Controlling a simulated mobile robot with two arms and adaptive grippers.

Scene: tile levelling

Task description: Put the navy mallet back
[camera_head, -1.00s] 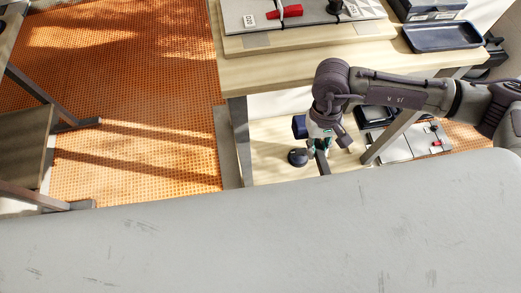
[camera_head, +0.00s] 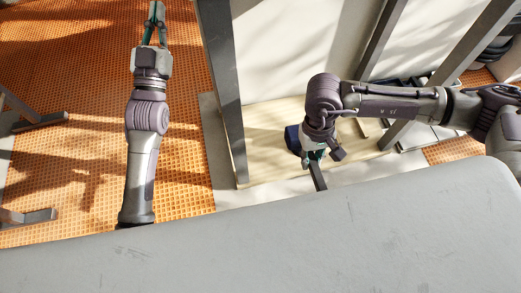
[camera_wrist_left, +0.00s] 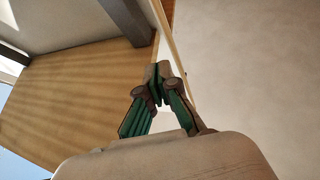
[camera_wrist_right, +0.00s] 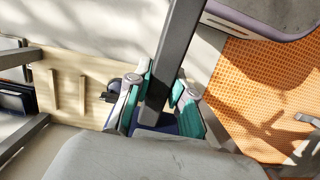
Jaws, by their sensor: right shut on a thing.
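The navy mallet shows its navy head (camera_head: 292,138) beside my right gripper (camera_head: 313,155) in the head view. Its dark handle (camera_head: 318,178) sticks out below the fingers. In the right wrist view the handle (camera_wrist_right: 176,55) runs between the green-padded fingers of my right gripper (camera_wrist_right: 162,82), which is shut on it. Part of the navy head (camera_wrist_right: 188,122) shows behind the fingers. My left gripper (camera_head: 155,8) is at the top left of the head view, over the orange floor, far from the mallet. Its fingertips meet with nothing between them in the left wrist view (camera_wrist_left: 158,70).
A pale wooden shelf board (camera_head: 262,140) lies low behind the right gripper, with thin wooden strips (camera_wrist_right: 54,92) on it. A round black thing (camera_wrist_right: 112,88) is near a right fingertip. A dark table leg (camera_head: 222,90) stands between my arms. Orange floor (camera_head: 60,60) is open at left.

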